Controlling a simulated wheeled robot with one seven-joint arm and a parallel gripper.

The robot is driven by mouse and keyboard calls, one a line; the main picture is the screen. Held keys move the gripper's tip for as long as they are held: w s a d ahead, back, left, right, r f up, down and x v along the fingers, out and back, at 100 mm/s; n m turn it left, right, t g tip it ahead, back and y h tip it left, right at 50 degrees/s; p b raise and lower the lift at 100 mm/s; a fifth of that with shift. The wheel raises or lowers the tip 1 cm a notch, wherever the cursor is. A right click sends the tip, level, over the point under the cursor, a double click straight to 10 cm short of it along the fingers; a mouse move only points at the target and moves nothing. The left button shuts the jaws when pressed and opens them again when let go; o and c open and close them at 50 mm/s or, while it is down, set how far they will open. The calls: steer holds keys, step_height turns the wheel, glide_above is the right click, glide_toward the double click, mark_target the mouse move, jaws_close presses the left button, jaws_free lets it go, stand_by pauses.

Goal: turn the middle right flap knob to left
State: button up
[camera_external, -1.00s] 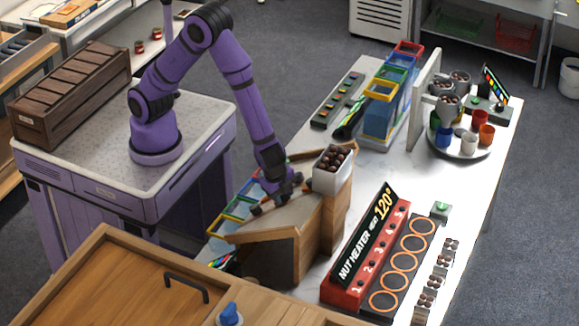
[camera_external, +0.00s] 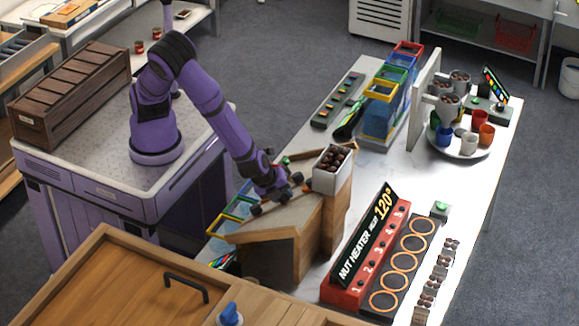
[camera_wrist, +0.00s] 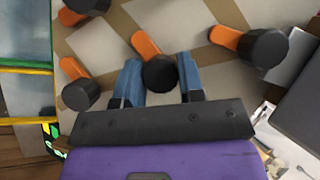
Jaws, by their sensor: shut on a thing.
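My gripper (camera_wrist: 159,84) has its two blue fingers on either side of a black round knob (camera_wrist: 160,73) with an orange pointer, and is shut on it. The pointer leans up and slightly left in the wrist view. The knob sits on the pale, patterned top of a wooden chute box (camera_wrist: 110,42). In the external view my gripper (camera_external: 272,193) is down at this box (camera_external: 268,236), and it hides the held knob there.
Other black knobs with orange pointers stand close by: one right (camera_wrist: 265,48), one left (camera_wrist: 80,94), one upper left (camera_wrist: 88,6). A white bin of chestnuts (camera_external: 331,182) stands beside my gripper. Coloured-rim bins (camera_external: 236,209) lie left of the box.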

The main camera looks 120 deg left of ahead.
stand_by(0.5)
steer(key=o, duration=0.9)
steer(key=shift+r, duration=0.1)
steer(key=v, duration=1)
steer(key=shift+d+r, duration=0.2)
steer(key=shift+r, duration=0.05)
steer(key=shift+s, duration=0.15)
steer(key=s+a+r+n+h, duration=0.2)
steer(key=s+a+r+n, duration=0.25)
steer(key=r, duration=0.55)
steer(key=s+a+r+n+t+h, duration=0.1)
steer(key=s+r+n, duration=0.2)
steer(key=s+r, duration=0.5)
steer(key=s+a+r+n+t+h, duration=0.1)
steer(key=s+r+n, duration=0.3)
steer(key=s+r, duration=0.4)
steer(key=s+a+h, duration=0.1)
steer(key=s, duration=0.4)
steer(key=shift+a, duration=0.35)
